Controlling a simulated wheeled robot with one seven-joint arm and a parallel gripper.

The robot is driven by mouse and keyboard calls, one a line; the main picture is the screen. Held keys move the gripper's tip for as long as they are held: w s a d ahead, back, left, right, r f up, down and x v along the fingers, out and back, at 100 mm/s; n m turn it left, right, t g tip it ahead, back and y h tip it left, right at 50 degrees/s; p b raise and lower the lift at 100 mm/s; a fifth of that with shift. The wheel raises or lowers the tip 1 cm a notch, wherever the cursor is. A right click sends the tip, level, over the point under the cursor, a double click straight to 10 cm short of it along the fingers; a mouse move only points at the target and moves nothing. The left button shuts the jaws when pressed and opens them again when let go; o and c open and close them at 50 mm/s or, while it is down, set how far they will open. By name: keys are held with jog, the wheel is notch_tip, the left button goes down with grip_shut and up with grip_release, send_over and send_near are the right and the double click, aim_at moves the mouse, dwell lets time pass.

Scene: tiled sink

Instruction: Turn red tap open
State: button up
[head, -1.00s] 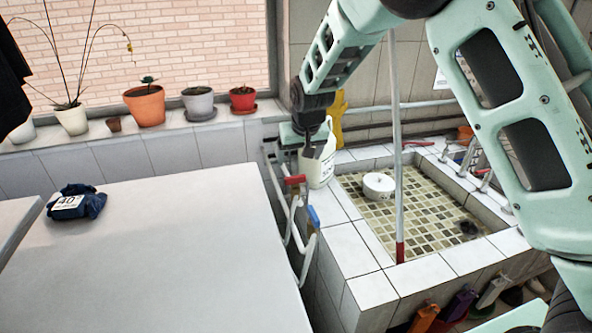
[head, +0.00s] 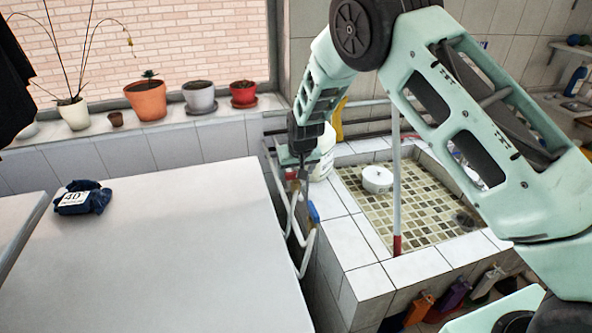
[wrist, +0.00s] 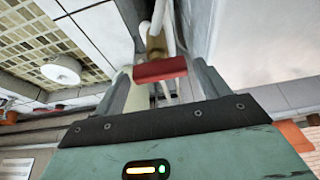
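The red tap handle (wrist: 160,69) lies between the fingers of my gripper (wrist: 158,82) in the wrist view, close in front of the palm. It sits on a brass-coloured valve body with pale pipes. My gripper's fingers stand apart, one on each side of the handle; whether either finger touches it is unclear. In the head view, my gripper (head: 297,182) points down at the pipes between the white table and the sink, and a bit of the red handle (head: 291,173) shows beside it. The blue tap handle (head: 313,212) is just below and to the right.
The white table (head: 150,260) is close on the left, with a dark blue cloth-like item (head: 80,198) on it. The tiled sink (head: 357,240) is on the right, with a pole (head: 396,185) standing upright at it. A white jug (head: 325,160) stands behind my gripper.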

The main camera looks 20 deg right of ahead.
jog(key=c, duration=0.7)
jog(key=shift+f+n+b, duration=0.1)
jog(key=shift+n+b, duration=0.2)
jog(key=shift+b, duration=0.15)
jog(key=n+y+b, duration=0.1)
jog(key=n+b, duration=0.1)
jog(key=b, duration=0.1)
jog(key=shift+d+f, duration=0.1)
jog(key=shift+d, duration=0.1)
jog(key=n+b, duration=0.1)
jog(key=n, duration=0.1)
jog(key=n+y+b, duration=0.1)
jog(key=n, duration=0.1)
jog(key=shift+w+d+g+y+b, duration=0.1)
jog(key=shift+g+y+b, duration=0.2)
jog(key=shift+g+b, duration=0.1)
jog(key=n, duration=0.2)
jog(key=n+g+y+b, duration=0.1)
jog(key=n, duration=0.2)
jog(key=shift+w+r+n+g, duration=0.1)
jog(key=shift+r+n+g, duration=0.1)
jog(key=shift+n+g, duration=0.1)
jog(key=n+g, duration=0.1)
jog(key=n, duration=0.1)
jog(key=n+g, duration=0.1)
jog(key=n, duration=0.2)
jog(key=shift+w+n+y, duration=0.1)
jog(key=shift+n+y, duration=0.2)
jog(key=shift+y, duration=0.1)
jog(key=shift+d, duration=0.1)
